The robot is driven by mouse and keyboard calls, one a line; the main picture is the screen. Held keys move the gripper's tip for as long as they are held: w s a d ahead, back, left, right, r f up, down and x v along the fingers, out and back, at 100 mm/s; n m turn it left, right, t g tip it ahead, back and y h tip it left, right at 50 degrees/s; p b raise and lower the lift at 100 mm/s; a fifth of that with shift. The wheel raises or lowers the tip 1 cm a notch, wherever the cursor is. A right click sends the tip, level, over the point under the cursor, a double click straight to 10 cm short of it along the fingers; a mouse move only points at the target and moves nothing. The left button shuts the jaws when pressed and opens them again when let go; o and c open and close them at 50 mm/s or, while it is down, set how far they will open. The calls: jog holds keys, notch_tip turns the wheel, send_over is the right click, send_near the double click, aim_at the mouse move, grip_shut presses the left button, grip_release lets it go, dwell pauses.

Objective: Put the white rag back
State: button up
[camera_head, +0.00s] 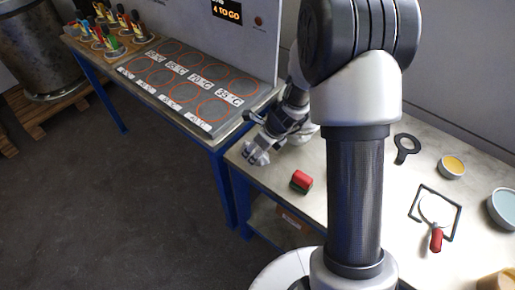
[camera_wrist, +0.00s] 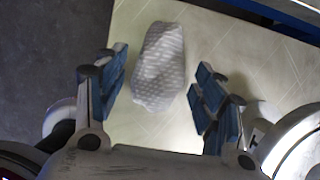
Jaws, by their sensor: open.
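The white rag (camera_wrist: 158,65) lies crumpled on the pale bench top in the wrist view, close to the bench's edge. It has a fine dotted texture. My gripper (camera_wrist: 162,72) is open, with one blue-padded finger on each side of the rag. Gaps show between the fingers and the rag, so it is not gripped. In the head view my gripper (camera_head: 262,139) is low over the bench's left end, and a small greyish-white lump beside it appears to be the rag (camera_head: 256,156).
On the bench (camera_head: 262,173) are a red-and-black block (camera_head: 301,182), a black ring tool (camera_head: 406,148), a yellow-filled bowl (camera_head: 452,166), a blue-filled bowl (camera_head: 503,207), and a red-handled tool (camera_head: 436,239) by a black frame. A table with marked circles (camera_head: 183,93) stands at left.

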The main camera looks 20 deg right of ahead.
jog(key=s+a+r+n+p, duration=0.1)
jog(key=s+r+n+p, duration=0.1)
jog(key=s+r+n, duration=0.45)
jog(key=s+a+r+n+p, duration=0.1)
jog(key=s+r+n+p, duration=0.15)
jog(key=r, duration=0.75)
jog(key=s+a+r+n+p, duration=0.1)
jog(key=s+r+n, duration=0.35)
jog(key=r, duration=0.45)
jog(key=s+d+r+n+h, duration=0.1)
jog(key=s+r+n, duration=0.1)
jog(key=s+n, duration=0.4)
jog(key=s+d+r+n+h, duration=0.1)
jog(key=s+r+n, duration=0.2)
jog(key=s+n, duration=0.4)
jog(key=shift+s+d+r+n+t+h, duration=0.3)
jog(key=shift+n+t, duration=0.1)
jog(key=shift+n, duration=0.75)
jog(key=shift+w, duration=0.1)
jog(key=shift+c, duration=0.3)
